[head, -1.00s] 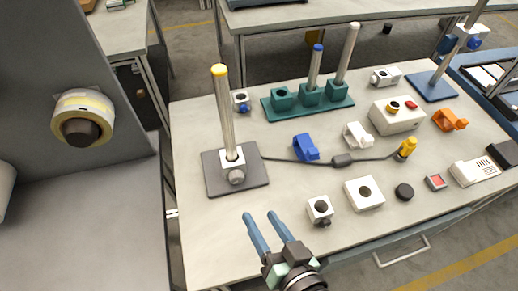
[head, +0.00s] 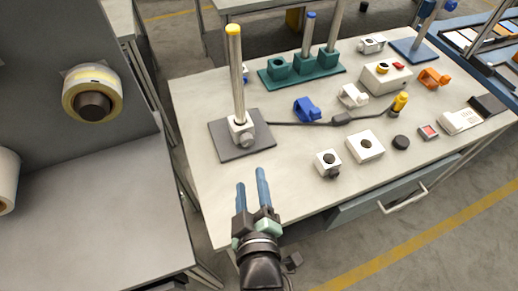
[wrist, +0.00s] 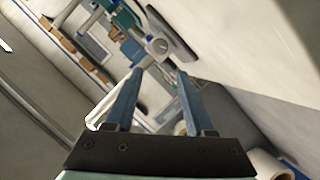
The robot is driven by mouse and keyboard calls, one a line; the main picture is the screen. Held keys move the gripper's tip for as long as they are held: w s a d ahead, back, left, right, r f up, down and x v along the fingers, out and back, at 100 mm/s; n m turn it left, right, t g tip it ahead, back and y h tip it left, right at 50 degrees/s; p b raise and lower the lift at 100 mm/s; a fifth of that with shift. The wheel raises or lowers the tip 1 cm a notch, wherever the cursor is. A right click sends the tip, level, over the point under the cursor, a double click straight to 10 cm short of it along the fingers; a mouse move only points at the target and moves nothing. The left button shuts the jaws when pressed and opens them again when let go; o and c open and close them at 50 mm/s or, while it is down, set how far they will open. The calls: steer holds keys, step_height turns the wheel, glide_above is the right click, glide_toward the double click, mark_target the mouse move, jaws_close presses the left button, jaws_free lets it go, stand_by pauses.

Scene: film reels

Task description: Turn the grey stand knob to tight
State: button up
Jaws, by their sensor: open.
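The grey stand has a dark grey base plate (head: 226,147), a white block and an upright steel post (head: 238,80) with a yellow cap. Its round grey knob (head: 247,140) faces the near side of the block, low on the post. In the wrist view, the knob (wrist: 158,46) shows just beyond my fingertips, between them. I cannot read any mark for its turn. My gripper (head: 250,178) has two blue fingers, open and empty, pointing at the stand. It is in front of the knob and apart from it. The fingers also show in the wrist view (wrist: 160,72).
A teal stand (head: 272,78) with posts is behind. A blue clamp (head: 307,109) and a dark cable (head: 300,124) are right of the stand. A white block with a dark knob (head: 328,162) sits right of my gripper. The tabletop before the stand is clear.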

mark_target(247, 143)
steer(key=x, duration=1.3)
steer(key=shift+d+b, duration=0.1)
steer(key=shift+b, duration=0.2)
jaws_close()
